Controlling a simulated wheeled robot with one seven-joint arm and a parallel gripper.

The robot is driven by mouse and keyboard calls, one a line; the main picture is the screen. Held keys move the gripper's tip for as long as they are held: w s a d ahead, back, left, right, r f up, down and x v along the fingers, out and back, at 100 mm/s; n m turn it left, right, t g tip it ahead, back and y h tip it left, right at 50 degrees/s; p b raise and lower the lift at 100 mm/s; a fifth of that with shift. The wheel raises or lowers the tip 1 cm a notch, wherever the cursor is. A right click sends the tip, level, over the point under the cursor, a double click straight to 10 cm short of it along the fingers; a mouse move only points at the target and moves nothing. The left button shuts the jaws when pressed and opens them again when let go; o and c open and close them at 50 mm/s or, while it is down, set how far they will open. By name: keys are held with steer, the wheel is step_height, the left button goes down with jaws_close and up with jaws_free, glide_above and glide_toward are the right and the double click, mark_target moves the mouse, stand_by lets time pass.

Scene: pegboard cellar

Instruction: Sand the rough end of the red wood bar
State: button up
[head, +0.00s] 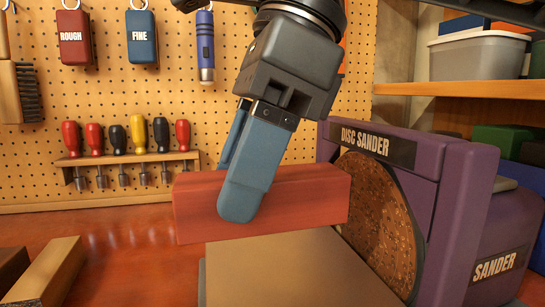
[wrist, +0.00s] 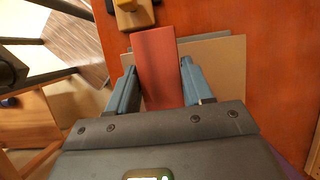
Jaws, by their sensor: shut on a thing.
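The red wood bar (head: 300,200) is held level by my gripper (head: 240,205), whose blue fingers close on its two sides. In the wrist view the bar (wrist: 158,65) lies between the fingers of my gripper (wrist: 158,85). The purple disc sander (head: 435,185) stands at the right with a round brown abrasive disc (head: 375,225). The bar's right end is near the disc's face; I cannot tell whether they touch. The bar is over the sander's tan table (head: 300,275). Which end is rough is not clear.
Other wood bars (head: 45,270) lie at the front left of the red-brown bench (head: 110,235). A pegboard behind holds a screwdriver rack (head: 130,158), ROUGH (head: 73,37) and FINE (head: 141,37) tags and a flashlight (head: 205,45). A shelf with a grey bin (head: 480,58) is at upper right.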

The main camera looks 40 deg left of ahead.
mark_target(312, 222)
step_height(312, 222, down, 6)
steer(key=b, duration=0.4)
steer(key=shift+w+d+r, duration=0.15)
steer(key=shift+r, duration=0.05)
steer(key=shift+w+d+f, duration=0.1)
steer(key=shift+w+f, duration=0.05)
steer(key=shift+f, duration=0.1)
steer(key=shift+w+d+f, duration=0.3)
steer(key=shift+w+d, duration=0.1)
steer(key=shift+w, duration=0.05)
steer(key=shift+w+d, duration=0.95)
steer(key=shift+w, duration=0.2)
steer(key=shift+s+d, duration=0.15)
steer(key=shift+d, duration=0.25)
stand_by(0.5)
steer(key=shift+s+d, duration=0.1)
steer(key=shift+s, duration=0.05)
steer(key=shift+w+a+p, duration=0.25)
steer(key=shift+w+p, duration=0.05)
steer(key=shift+p, duration=0.1)
stand_by(0.8)
steer(key=shift+s+a, duration=0.1)
